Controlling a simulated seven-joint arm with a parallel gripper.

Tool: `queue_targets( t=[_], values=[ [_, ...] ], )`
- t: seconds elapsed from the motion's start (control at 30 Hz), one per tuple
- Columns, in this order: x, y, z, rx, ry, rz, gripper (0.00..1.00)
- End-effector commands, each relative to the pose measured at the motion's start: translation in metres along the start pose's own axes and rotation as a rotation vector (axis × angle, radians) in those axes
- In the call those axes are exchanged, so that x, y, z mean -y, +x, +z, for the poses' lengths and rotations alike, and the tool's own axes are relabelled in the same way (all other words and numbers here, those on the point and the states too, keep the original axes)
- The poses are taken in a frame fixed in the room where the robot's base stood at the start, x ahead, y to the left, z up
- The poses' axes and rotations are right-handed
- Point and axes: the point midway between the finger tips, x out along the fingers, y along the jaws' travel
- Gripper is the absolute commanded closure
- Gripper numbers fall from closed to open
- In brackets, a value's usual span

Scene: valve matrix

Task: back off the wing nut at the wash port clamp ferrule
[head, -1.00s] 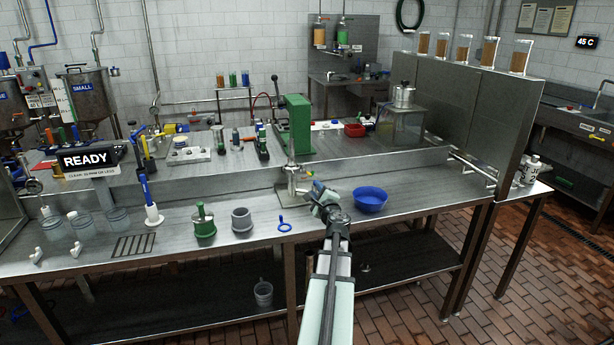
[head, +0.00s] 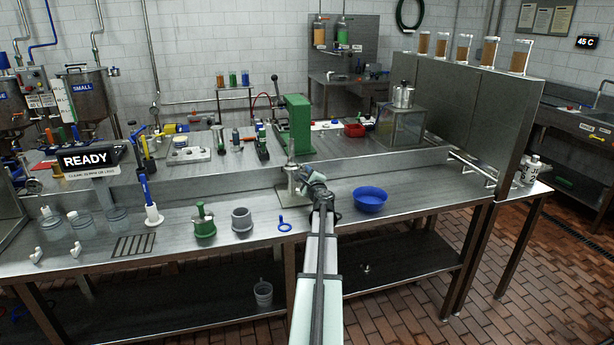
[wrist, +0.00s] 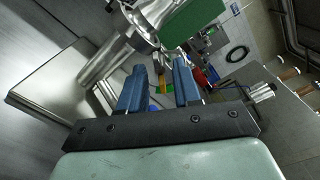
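The wash port fitting is a metal stand (head: 291,170) on the front bench, beside the green column; my gripper (head: 302,174) is at its right side and covers part of it. In the wrist view, a shiny pipe with a round metal clamp body (wrist: 155,14) fills the top, just ahead of the fingers. A small dark metal piece (wrist: 158,56) hangs below the clamp, beyond the gap between the fingertips; I cannot tell for sure that it is the wing nut. My gripper (wrist: 159,76) is open, its two blue fingers apart, with nothing visibly held.
A blue bowl (head: 370,199) stands close to the right of my gripper. The green column (head: 297,123) rises behind. The bench right of the bowl is clear.

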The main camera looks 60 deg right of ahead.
Motion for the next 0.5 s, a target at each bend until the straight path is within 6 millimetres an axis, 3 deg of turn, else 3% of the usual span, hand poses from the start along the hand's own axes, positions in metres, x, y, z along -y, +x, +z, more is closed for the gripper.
queue_targets(
  t=[0.23,0.5],
  values=[
    [0.0,0.0004,0.0002,0.0,0.0,0.0,0.68],
    [-0.0001,0.0003,0.0002,0.0,0.0,0.0,0.94]
  ],
)
